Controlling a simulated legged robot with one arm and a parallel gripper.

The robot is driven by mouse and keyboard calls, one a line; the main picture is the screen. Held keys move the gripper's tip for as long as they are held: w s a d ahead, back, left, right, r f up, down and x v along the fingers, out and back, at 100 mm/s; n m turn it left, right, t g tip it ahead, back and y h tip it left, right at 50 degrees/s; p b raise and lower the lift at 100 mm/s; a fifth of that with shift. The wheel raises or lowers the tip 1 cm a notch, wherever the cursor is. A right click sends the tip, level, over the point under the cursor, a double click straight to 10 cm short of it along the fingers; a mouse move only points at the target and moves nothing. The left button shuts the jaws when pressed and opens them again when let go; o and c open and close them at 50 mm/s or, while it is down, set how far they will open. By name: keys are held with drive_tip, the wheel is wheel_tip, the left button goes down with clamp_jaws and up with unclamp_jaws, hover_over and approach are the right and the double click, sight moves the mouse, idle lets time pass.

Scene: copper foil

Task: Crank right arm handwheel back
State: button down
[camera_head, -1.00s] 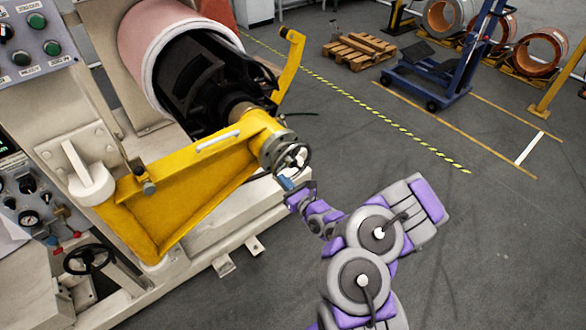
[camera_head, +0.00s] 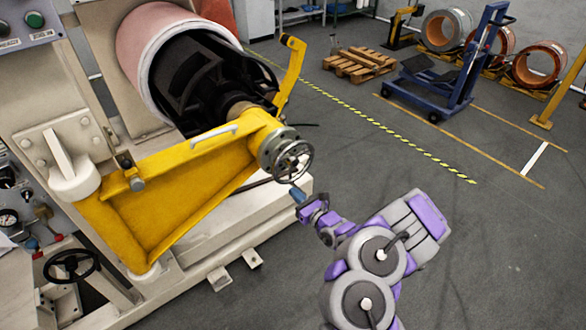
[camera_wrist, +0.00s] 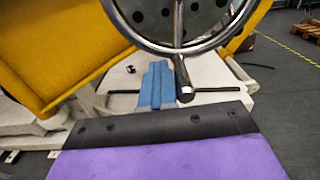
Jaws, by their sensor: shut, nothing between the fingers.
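The handwheel (camera_head: 292,158) is a metal rim with spokes on the end of the yellow arm (camera_head: 185,185), in the middle of the head view. In the wrist view the handwheel (camera_wrist: 217,40) fills the top, and its metal crank handle (camera_wrist: 184,88) points down toward the camera. My gripper (camera_head: 298,194) is just below the wheel in the head view. Its blue fingers (camera_wrist: 158,84) are shut and empty. In the wrist view they lie just left of the handle, partly behind it. I cannot tell whether they touch it.
A large spool (camera_head: 165,45) on a black core sits behind the yellow arm. Another black handwheel (camera_head: 72,266) is at the lower left of the machine. A blue lift cart (camera_head: 440,90) and a wooden pallet (camera_head: 358,64) stand farther back.

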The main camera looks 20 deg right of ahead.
drive_tip(key=w+d, duration=0.2)
drive_tip(key=d, duration=0.4)
drive_tip(key=w+d+r+p, duration=0.25)
drive_tip(key=d+r, duration=0.35)
drive_tip(key=r, duration=0.4)
drive_tip(key=s+a+r+p, duration=0.1)
drive_tip(key=a+r, duration=0.1)
drive_tip(key=a, duration=0.2)
drive_tip(key=s+a+r+p, duration=0.2)
drive_tip(key=a, duration=0.2)
drive_tip(key=s+a+r+p, duration=0.1)
drive_tip(key=a+r, duration=0.1)
drive_tip(key=a, duration=0.2)
drive_tip(key=shift+s+p, duration=0.25)
drive_tip(key=shift+p, duration=0.15)
drive_tip(key=p, duration=0.1)
approach(274, 176)
drive_tip(key=shift+x, duration=2.3)
